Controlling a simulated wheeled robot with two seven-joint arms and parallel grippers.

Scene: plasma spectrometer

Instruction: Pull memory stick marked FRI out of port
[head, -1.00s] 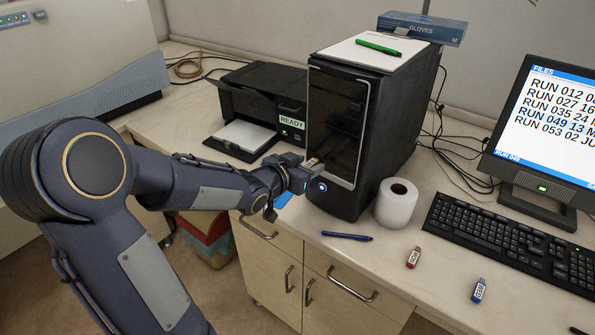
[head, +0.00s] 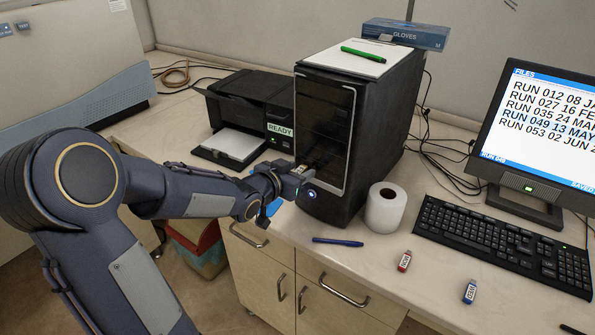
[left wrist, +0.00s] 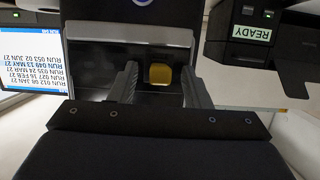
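The black computer tower (head: 330,140) stands on the bench, its front facing my left arm. A small yellow stick sits at the tower's front. It shows end-on in the left wrist view (left wrist: 159,74), between the fingers of my left gripper (left wrist: 160,85), with a visible gap on each side. The left gripper (head: 298,172) is close in front of the tower, just above its lit power button (head: 311,193). The stick's label cannot be read, and its plug and port are hidden. My right gripper is not in view.
A red stick (head: 404,261) and a blue stick (head: 470,291) lie on the bench front. A blue pen (head: 338,242) and a white paper roll (head: 385,208) are near the tower. The printer (head: 245,108) stands left, the keyboard (head: 505,245) and monitor (head: 540,125) right.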

